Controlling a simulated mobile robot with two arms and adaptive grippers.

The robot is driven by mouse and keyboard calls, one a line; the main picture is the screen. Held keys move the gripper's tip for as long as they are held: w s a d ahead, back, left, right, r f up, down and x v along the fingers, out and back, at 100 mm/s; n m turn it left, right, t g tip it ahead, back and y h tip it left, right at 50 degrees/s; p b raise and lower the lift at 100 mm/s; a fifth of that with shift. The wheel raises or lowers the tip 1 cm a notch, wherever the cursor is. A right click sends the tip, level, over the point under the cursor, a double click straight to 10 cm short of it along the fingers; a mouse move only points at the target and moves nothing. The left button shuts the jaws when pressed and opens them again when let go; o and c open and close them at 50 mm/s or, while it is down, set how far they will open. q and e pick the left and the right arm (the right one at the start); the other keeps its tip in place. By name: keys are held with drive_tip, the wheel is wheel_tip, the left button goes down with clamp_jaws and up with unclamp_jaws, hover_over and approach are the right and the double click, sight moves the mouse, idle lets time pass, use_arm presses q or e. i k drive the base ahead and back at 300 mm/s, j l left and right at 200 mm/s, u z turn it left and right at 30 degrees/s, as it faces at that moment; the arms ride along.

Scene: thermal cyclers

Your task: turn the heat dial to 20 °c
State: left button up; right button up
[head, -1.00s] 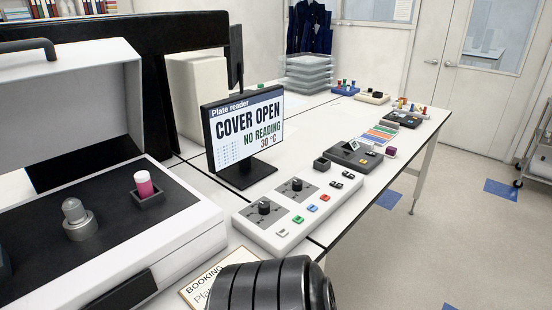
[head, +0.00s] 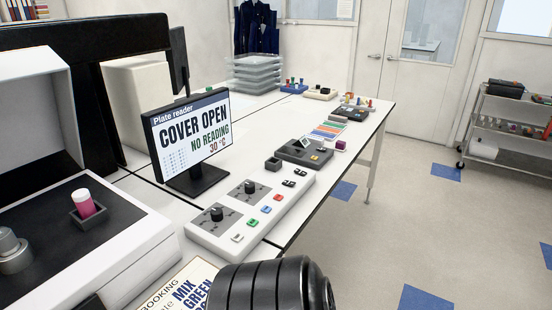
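The control panel (head: 222,242) is a long white box on the bench, in the middle of the head view. It bears two black dials on grey plates: a near dial (head: 217,214) and a far dial (head: 250,186). Their labels are too small to read, so I cannot tell which is the heat dial. The screen (head: 190,132) behind the panel reads "Plate reader, COVER OPEN, NO READING, 30 °C". A black ribbed part of my arm shows at the bottom, in front of the panel. Neither gripper's fingers are in view.
The plate reader (head: 105,254) stands open at left, holding a pink-filled vial (head: 84,203). A booking card (head: 172,288) lies before the panel. Coloured buttons line the panel's right edge. A grey device (head: 304,153) stands beyond it. Floor right of the bench is clear up to a cart (head: 508,124).

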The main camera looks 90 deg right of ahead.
sight(250, 187)
drive_tip(key=z, duration=0.5)
drive_tip(key=l+z, duration=0.1)
drive_tip(key=z, duration=0.35)
drive_tip(key=k+l+z, duration=0.1)
drive_tip(key=z, duration=0.4)
drive_tip(key=l+z, duration=0.1)
drive_tip(key=z, duration=0.9)
drive_tip(key=l, duration=0.3)
